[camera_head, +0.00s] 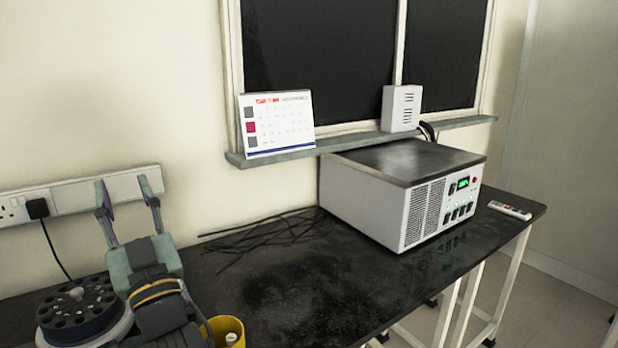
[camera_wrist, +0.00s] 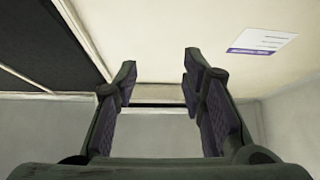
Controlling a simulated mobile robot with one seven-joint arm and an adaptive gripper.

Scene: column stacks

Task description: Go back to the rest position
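My gripper (camera_head: 127,206) is in the lower left of the head view, above the bench, with its fingers pointing up. The two fingers stand wide apart and nothing is between them. In the wrist view my gripper (camera_wrist: 159,88) also shows spread, empty fingers, with only wall and ceiling surfaces beyond them. A black round rack with holes (camera_head: 78,308) is on the bench just left of my wrist. A yellow container (camera_head: 226,330) is at the lower right of my wrist, partly hidden by it.
A grey-white instrument box (camera_head: 385,205) with a green display stands on the black bench (camera_head: 290,290). Thin dark rods (camera_head: 262,237) lie left of it. A white remote (camera_head: 510,210) lies at the right end. A calendar (camera_head: 277,123) stands on the sill. Sockets (camera_head: 80,196) line the wall behind my gripper.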

